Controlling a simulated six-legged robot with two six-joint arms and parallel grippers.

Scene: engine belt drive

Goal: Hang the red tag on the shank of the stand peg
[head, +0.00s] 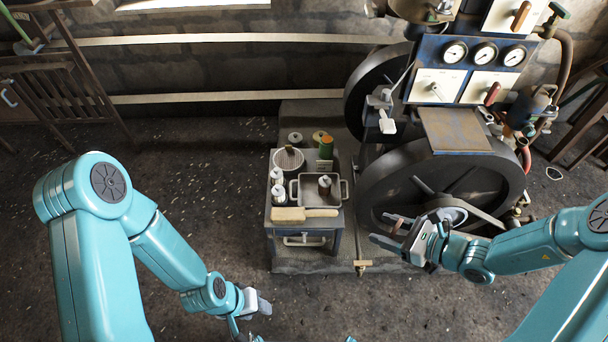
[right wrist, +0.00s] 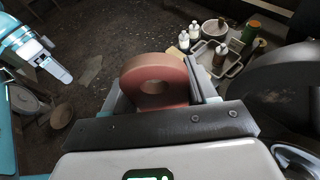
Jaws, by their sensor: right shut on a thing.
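The red tag (right wrist: 176,78) is a thick, dull-red disc with a round hole through it, seen large in the right wrist view. My right gripper (head: 388,231) is shut on it, with a finger on each side, and holds it clear of the floor in front of the machine's lower flywheel. In the head view the tag is mostly hidden by the fingers. My left gripper (head: 262,305) is low at the bottom left, away from the tag; its jaw opening is unclear. I cannot pick out the stand peg for certain in either view.
A small cabinet (head: 316,240) left of the right gripper carries a metal tray (head: 342,190), bottles, cans and a wooden-handled brush (head: 305,214). The big flywheel (head: 375,190) stands close behind the right gripper, with a gauge panel (head: 425,55) above. Open floor lies in front.

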